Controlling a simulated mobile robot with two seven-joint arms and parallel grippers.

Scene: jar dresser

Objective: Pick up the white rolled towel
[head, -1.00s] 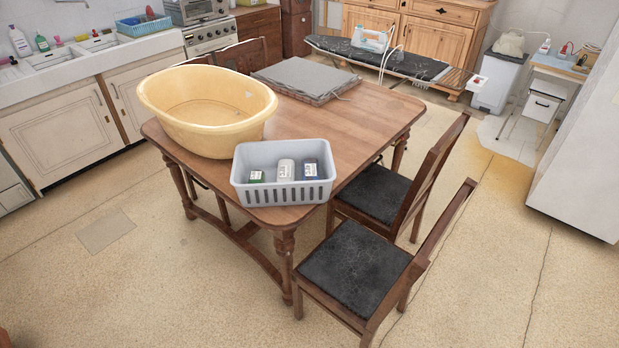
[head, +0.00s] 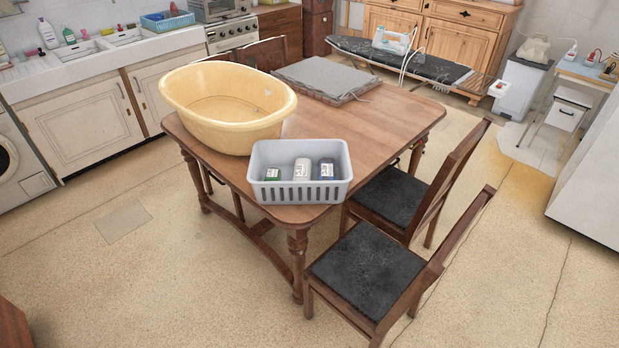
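A grey plastic basket (head: 300,193) with slotted sides stands on the near corner of the wooden table (head: 375,125). Three small labelled items lie side by side in it. The middle one is white and looks like the white rolled towel (head: 302,170); its lower part is hidden by the basket's front wall. A dark green item (head: 271,174) is to its left and a dark blue item (head: 327,170) to its right. Neither of my grippers is in view.
A large yellow tub (head: 228,105) stands behind and left of the basket, and a folded grey cloth (head: 323,76) lies further back. Two chairs with dark seats (head: 368,268) line the table's right side. The floor in front (head: 170,270) is clear.

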